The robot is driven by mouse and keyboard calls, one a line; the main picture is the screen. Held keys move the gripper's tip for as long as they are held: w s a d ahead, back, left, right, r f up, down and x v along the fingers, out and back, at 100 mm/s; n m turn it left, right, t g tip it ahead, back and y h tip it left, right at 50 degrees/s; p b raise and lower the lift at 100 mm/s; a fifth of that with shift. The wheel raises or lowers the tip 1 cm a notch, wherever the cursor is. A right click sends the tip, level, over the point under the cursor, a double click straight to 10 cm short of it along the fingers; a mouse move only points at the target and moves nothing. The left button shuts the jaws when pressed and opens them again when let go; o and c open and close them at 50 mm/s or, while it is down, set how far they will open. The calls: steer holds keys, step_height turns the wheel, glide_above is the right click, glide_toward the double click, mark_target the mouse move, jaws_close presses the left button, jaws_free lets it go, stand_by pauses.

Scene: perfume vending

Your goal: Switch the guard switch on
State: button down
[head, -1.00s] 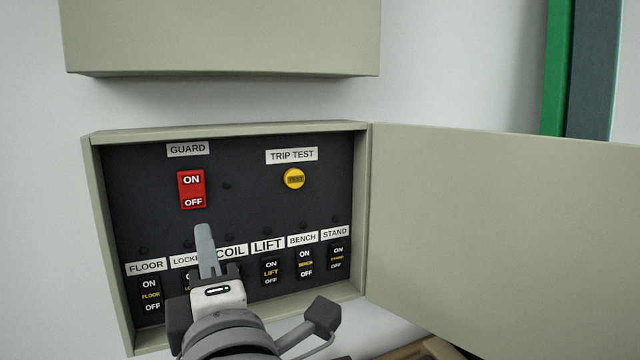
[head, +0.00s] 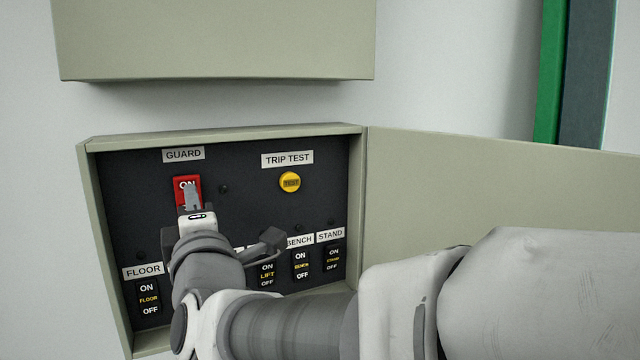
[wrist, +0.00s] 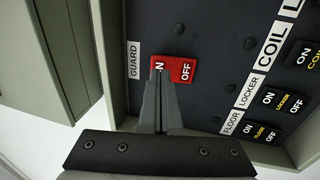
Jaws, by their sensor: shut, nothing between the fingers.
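The red guard switch (head: 181,183) sits under the GUARD label (head: 183,154) at the upper left of the dark panel. It is marked ON at the top and OFF at the bottom. My gripper (head: 188,188) is shut and empty, with its fingertips in front of the switch's upper half, over the ON lettering. The wrist view shows the guard switch (wrist: 182,68) with the fingertips (wrist: 161,78) at its ON end and the OFF end uncovered. I cannot tell whether the tips touch it or which way the rocker is tilted.
A yellow TRIP TEST button (head: 290,182) is right of the guard switch. A lower row of black switches includes FLOOR (head: 149,299), BENCH (head: 301,265) and STAND (head: 333,259); my arm hides some. The box door (head: 420,190) stands open at right. Another box (head: 215,40) hangs above.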

steer(key=shift+x, duration=0.85)
steer(key=shift+r+p, duration=0.2)
steer(key=shift+p, duration=0.15)
steer(key=shift+w+r+p, duration=0.15)
steer(key=shift+r+p, duration=0.2)
steer(key=shift+p, duration=0.7)
steer(key=shift+a+f+g, duration=0.1)
steer(key=shift+f+g, duration=0.2)
steer(key=shift+f, duration=0.05)
steer(key=shift+b, duration=0.3)
